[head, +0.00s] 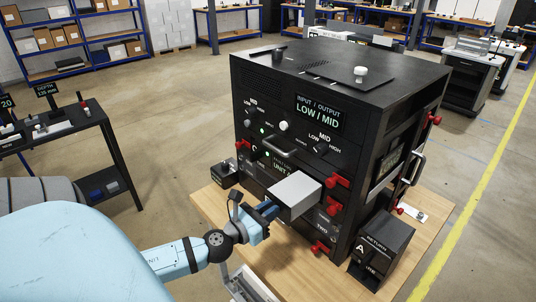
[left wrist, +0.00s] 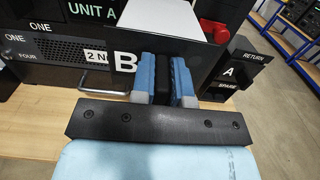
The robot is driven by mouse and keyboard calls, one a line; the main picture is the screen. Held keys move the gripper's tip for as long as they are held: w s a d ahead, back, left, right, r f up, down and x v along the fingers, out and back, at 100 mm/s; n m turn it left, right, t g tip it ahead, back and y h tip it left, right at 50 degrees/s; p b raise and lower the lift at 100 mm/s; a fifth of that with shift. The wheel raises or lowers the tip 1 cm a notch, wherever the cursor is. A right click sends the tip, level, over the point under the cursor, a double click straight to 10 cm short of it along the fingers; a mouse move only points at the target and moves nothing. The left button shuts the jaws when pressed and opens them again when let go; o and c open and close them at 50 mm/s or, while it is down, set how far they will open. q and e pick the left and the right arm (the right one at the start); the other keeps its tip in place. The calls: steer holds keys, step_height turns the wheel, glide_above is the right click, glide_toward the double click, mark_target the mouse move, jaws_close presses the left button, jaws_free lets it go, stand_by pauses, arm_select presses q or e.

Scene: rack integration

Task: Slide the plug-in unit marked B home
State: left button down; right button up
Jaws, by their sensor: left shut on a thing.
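The plug-in unit marked B is a box with a light grey top (head: 295,190), sticking out of the front of the black cabinet (head: 290,100). How far its back end sits inside is hidden. In the left wrist view its front shows a white B label (left wrist: 124,62). My left gripper (head: 268,209) is at the front of the unit. Its blue fingers (left wrist: 162,80) are shut on a dark piece at the unit's front, most likely its handle. My right gripper is in neither view.
Red knobs (head: 337,181) stand out from the cabinet's front near the unit. A black box marked RETURN and A (head: 381,250) stands at the right on the wooden table (head: 225,215). A small black box (head: 223,174) stands at the left. A dark side table (head: 70,130) is farther left.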

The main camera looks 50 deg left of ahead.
mark_target(304, 187)
arm_select(q)
steer(key=shift+w+d+r+p, duration=0.1)
steer(key=shift+w+p, duration=0.65)
steer(key=shift+w, duration=1.8)
steer(key=shift+w+d, duration=0.15)
steer(key=shift+w, duration=3.9)
steer(key=c, duration=1.1)
jaws_free()
steer(key=shift+o, duration=0.3)
steer(key=s+b, duration=0.1)
steer(key=s, duration=0.3)
steer(key=s+b, duration=0.1)
steer(key=s, duration=0.3)
steer(key=s+b, duration=0.1)
steer(key=s, duration=0.3)
steer(key=shift+s+f+b, duration=0.15)
steer(key=shift+f+b, duration=0.2)
steer(key=shift+b, duration=0.05)
steer(key=shift+s+a, duration=0.2)
steer(key=shift+s, duration=0.45)
steer(key=shift+s+r, duration=0.15)
